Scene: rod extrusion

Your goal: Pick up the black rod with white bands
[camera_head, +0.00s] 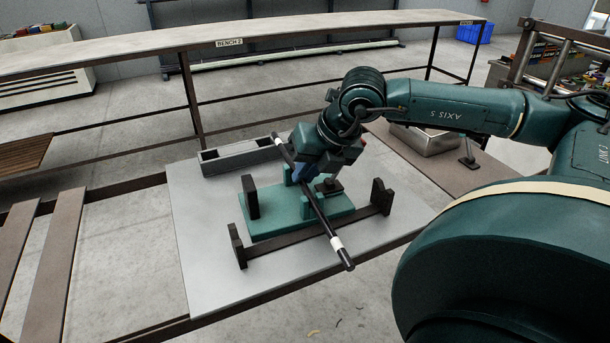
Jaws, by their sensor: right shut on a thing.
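The black rod with white bands (322,217) slants from the upper left to the lower right above the grey board. One white band shows near its lower end, and another lighter band shows higher up. My right gripper (309,178) is shut on the rod at its upper middle part. The fingertips are partly hidden by the gripper body. The rod passes over a green fixture plate (270,222) and a dark bar with upright ends (290,240). I cannot tell whether the rod touches them. My left gripper is not in view.
A long grey tray (240,157) lies at the back of the grey board (205,270). A metal box (428,138) stands to the right, behind my arm. A long bench (230,42) runs across the back. The front left of the board is clear.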

